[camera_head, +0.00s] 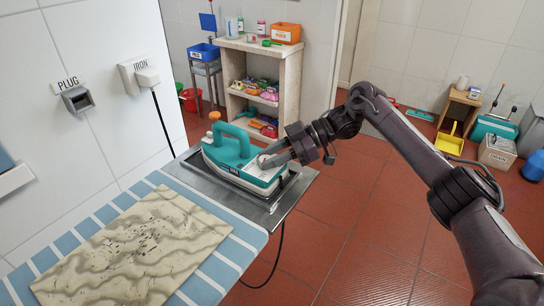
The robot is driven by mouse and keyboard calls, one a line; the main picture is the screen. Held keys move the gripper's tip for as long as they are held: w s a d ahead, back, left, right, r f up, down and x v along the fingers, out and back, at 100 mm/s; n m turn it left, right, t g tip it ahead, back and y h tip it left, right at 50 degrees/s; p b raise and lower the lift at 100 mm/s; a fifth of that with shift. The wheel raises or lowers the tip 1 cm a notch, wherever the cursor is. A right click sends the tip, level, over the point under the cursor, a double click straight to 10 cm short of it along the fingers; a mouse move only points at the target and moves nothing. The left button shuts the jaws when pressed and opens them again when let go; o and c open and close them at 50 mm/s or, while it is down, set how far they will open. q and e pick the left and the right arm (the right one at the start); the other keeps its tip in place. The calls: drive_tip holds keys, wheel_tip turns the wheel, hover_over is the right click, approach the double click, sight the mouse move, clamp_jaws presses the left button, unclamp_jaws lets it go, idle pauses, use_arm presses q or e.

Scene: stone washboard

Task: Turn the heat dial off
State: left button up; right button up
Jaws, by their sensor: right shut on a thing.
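A teal and white iron (233,151) rests on a dark metal plate (254,212) at the end of a board. Its handle rises at the left and its white rear end is toward the right. My right gripper (264,160) is at the white rear part of the iron, with its fingers shut there. The heat dial is hidden at or under the fingertips, and I cannot make out its setting. My left gripper is not in view.
A blue striped ironing board (205,283) with a patterned cloth (130,250) lies at the lower left. An IRON wall plug (147,78) with a black cord is on the left wall. A shelf (289,80) stands behind. Red floor is open at the right.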

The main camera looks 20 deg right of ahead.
drive_tip(key=o, duration=1)
drive_tip(key=shift+a, duration=0.15)
drive_tip(key=shift+d+r, duration=0.1)
drive_tip(key=shift+d, duration=0.3)
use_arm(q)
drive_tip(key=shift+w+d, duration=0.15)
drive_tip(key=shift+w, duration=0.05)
use_arm(e)
drive_tip(key=v, duration=0.7)
drive_tip(key=shift+r, duration=0.1)
